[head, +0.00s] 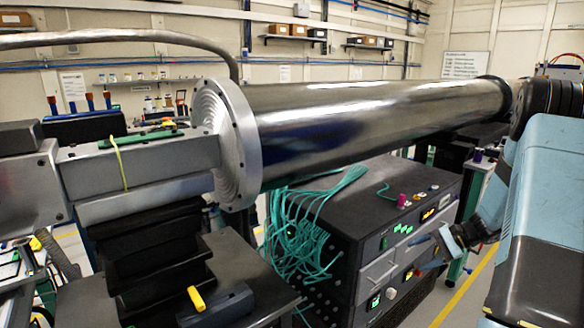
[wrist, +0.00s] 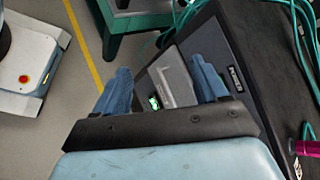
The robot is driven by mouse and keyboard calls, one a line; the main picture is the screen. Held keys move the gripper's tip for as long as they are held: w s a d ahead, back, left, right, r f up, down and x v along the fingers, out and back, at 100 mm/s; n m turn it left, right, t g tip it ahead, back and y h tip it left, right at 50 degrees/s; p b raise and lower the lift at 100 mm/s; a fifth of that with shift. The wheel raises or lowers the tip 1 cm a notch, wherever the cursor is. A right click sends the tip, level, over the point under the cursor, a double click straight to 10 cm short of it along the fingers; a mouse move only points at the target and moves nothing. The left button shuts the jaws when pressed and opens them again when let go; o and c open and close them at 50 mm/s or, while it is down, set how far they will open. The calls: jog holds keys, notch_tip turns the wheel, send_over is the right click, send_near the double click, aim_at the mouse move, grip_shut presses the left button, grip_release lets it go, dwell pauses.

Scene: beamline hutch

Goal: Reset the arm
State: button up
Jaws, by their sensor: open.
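My gripper (head: 420,253) is at the lower right of the head view, in front of the black electronics rack (head: 345,248). Its two blue fingers point left towards the rack's front panel. In the wrist view the fingers of my gripper (wrist: 161,80) stand well apart with nothing between them. Part of the rack's front, with a green lit display, shows behind the gap. I cannot tell how far the fingertips are from the panel. My light blue arm fills the right side of the head view, bent downward.
A long polished metal beam pipe (head: 370,120) with a wide flange (head: 222,140) crosses above the rack. Teal cables (head: 305,225) hang at the rack's left side. A yellow floor line (head: 466,287) runs along clear floor. A white unit with a red button (wrist: 30,55) stands left in the wrist view.

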jog(key=s+a+r+n+h, duration=0.2)
jog(key=s+a+r, duration=0.2)
jog(key=r, duration=0.3)
jog(key=s+a+r+n+g+h, duration=0.1)
jog(key=s+a+r+n+h, duration=0.1)
jog(key=s+a+r, duration=0.3)
jog(key=s+a+r+n+h, duration=0.2)
jog(key=a+r, duration=0.1)
jog(key=r, duration=0.5)
jog(key=s+a+r+n+t+h, duration=0.2)
jog(key=s+r, duration=0.3)
jog(key=s, duration=0.4)
jog(key=s+a+r+n+t+h, duration=0.2)
jog(key=s+r, duration=0.3)
jog(key=s, duration=0.4)
jog(key=shift+s+a+n+t+h, duration=0.4)
jog(key=shift+n+t+h, duration=0.1)
jog(key=shift+h, duration=0.2)
jog(key=shift+c, duration=0.4)
